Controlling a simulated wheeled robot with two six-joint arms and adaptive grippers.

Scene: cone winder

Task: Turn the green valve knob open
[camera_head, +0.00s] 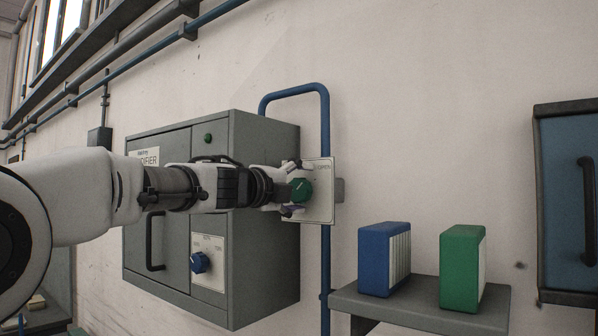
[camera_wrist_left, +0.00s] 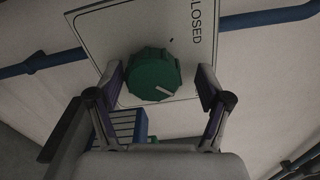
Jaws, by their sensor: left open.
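The green valve knob (camera_head: 301,190) is on a white plate (camera_head: 321,206) fixed at a blue pipe, beside the grey cabinet. In the left wrist view the round, ribbed knob (camera_wrist_left: 150,72) shows a short white mark near its lower right edge. The plate (camera_wrist_left: 192,22) reads "CLOSED" there; "OPEN" shows at its top in the head view. My left gripper (camera_head: 292,188) is at the knob. In the left wrist view its open fingers (camera_wrist_left: 161,80) stand on either side of the knob, with a gap visible at the right finger; left contact is unclear. My right gripper is not seen.
The grey cabinet (camera_head: 265,262) with a blue dial (camera_head: 200,262) and a black handle is left of and below the knob. A shelf (camera_head: 425,312) at right holds a blue binder (camera_head: 373,262) and a green binder (camera_head: 459,268). The blue pipe (camera_head: 326,255) runs down behind the plate.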

